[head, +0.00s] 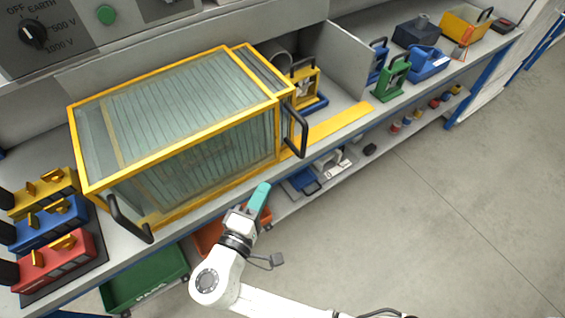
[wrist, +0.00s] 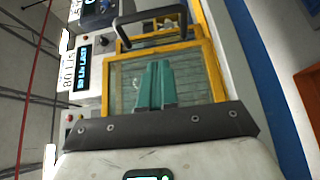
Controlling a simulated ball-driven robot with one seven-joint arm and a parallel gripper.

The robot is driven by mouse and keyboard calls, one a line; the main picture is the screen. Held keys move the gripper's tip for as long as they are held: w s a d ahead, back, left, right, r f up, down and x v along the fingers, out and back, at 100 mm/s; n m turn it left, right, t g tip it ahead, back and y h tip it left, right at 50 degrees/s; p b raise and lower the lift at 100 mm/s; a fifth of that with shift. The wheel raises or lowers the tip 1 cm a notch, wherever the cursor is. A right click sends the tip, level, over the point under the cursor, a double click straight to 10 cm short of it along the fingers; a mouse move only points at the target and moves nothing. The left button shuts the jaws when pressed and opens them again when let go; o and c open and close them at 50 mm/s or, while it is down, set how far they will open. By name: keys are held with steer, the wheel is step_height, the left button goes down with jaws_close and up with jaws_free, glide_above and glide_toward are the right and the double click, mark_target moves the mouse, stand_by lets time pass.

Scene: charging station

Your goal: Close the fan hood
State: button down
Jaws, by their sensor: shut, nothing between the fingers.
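The fan hood (head: 165,105) is a glass box in a yellow frame on the bench, at left of centre in the head view. It has a larger left section and a narrower right section. One black handle (head: 130,220) is at its lower left and another black handle (head: 297,130) at its right end. My gripper (head: 263,188), with teal fingers, is shut and empty, in front of the bench edge and below the right handle. In the wrist view the shut fingers (wrist: 155,68) point at a yellow-framed glass panel (wrist: 195,72), with a black handle (wrist: 150,17) above. I see no contact.
Yellow, blue and red units (head: 55,262) stand left of the hood. Right of it are a yellow device (head: 303,85), a divider (head: 350,55), a green tool (head: 393,78) and blue boxes. Bins, including a green one (head: 145,280), sit below. The floor at right is clear.

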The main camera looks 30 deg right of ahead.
steer(key=s+d+p+x, duration=0.1)
steer(key=p+x, duration=0.3)
steer(key=x, duration=0.8)
steer(key=shift+s+d+r, duration=0.2)
steer(key=shift+s+d, duration=0.15)
steer(key=shift+d, duration=0.05)
steer(key=d+b, duration=1.3)
steer(key=d, duration=1.9)
steer(key=shift+d, duration=0.25)
steer(key=shift+d+r, duration=0.1)
